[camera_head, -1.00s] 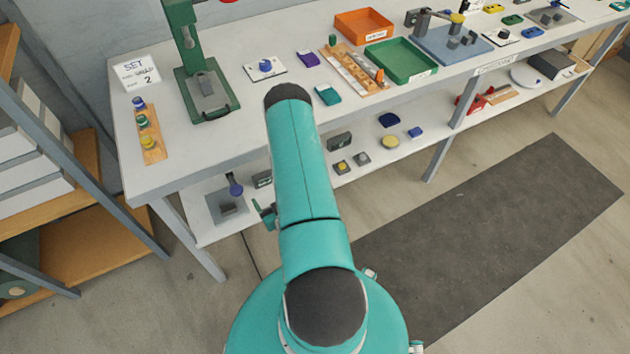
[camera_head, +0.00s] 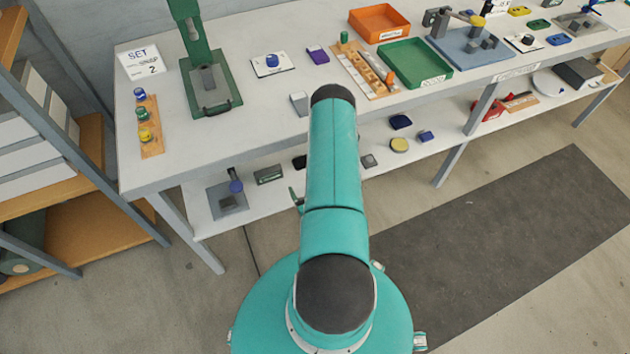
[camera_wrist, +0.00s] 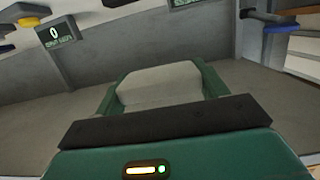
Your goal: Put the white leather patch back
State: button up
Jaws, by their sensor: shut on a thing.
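My gripper (camera_wrist: 160,88) shows in the wrist view with its green fingers on both sides of a pale grey-white piece (camera_wrist: 158,84), which I take to be the white leather patch. It is shut on this piece. In the head view my teal arm hides most of the gripper and the held piece; only a small dark green part shows left of the arm, in front of the lower shelf. On the tabletop (camera_head: 245,130), a grey block (camera_head: 299,103) lies near the front edge, and a purple patch (camera_head: 317,54) lies farther back.
A green press (camera_head: 208,85) stands at the left, beside a peg board (camera_head: 151,140). A white card with a blue knob (camera_head: 271,65), a wooden rack (camera_head: 362,72), an orange tray (camera_head: 379,22) and a green tray (camera_head: 415,63) stand behind. The lower shelf (camera_head: 265,195) holds several small items.

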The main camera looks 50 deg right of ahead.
jog(key=w+d+f, duration=0.1)
jog(key=d+f, duration=0.1)
jog(key=d, duration=0.1)
jog(key=w+d+f, duration=0.1)
jog(key=d+f, duration=0.2)
jog(key=w+d+f, duration=0.2)
jog(key=d, duration=0.1)
jog(key=shift+d+f, duration=0.15)
jog(key=shift+f, duration=0.25)
jog(key=shift+d+f, duration=0.15)
jog(key=shift+f, duration=0.05)
jog(key=shift+d+f, duration=0.2)
jog(key=shift+f, duration=1.55)
jog(key=shift+f, duration=0.6)
jog(key=o, duration=1)
